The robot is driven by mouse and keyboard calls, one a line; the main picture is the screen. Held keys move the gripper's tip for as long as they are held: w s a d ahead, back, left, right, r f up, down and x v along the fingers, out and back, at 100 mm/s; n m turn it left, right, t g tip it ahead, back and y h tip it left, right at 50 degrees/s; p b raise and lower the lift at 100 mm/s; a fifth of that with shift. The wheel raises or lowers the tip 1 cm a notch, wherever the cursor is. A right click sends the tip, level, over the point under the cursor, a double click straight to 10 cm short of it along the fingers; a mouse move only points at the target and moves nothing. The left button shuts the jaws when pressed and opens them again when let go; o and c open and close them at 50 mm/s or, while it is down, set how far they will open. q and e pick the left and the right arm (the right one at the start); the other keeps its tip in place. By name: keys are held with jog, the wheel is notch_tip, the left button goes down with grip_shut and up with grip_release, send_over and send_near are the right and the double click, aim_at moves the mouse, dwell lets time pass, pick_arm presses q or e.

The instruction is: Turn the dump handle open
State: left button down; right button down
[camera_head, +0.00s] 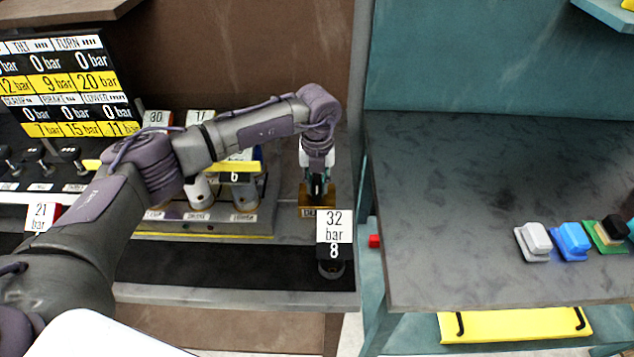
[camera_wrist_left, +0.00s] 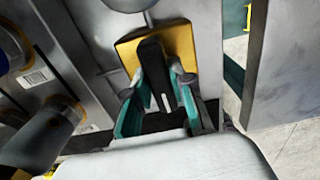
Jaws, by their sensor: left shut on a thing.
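The dump handle is a black lever with a pale line (camera_wrist_left: 153,68), set on a yellow plate in the left wrist view (camera_wrist_left: 182,42). In the head view the yellow plate shows at the right end of the bench (camera_head: 306,197), with a label below it that is partly legible. My left gripper (camera_head: 318,186) reaches down onto the handle from above. In the left wrist view its teal fingers (camera_wrist_left: 157,92) are on both sides of the black lever and shut on it. The handle is mostly hidden in the head view. My right gripper is in neither view.
A gauge display reading 32 bar (camera_head: 334,227) stands in front of the handle. Several valve units on a base plate (camera_head: 200,225) are to its left. A pressure board (camera_head: 60,85) is at far left. A grey table (camera_head: 440,200) with several coloured blocks is at right.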

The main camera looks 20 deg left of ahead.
aim_at(317, 182)
pick_arm(q)
jog(key=shift+r, duration=0.1)
jog(key=c, duration=1)
grip_release()
jog(key=shift+r, duration=0.1)
notch_tip(317, 182, up, 12)
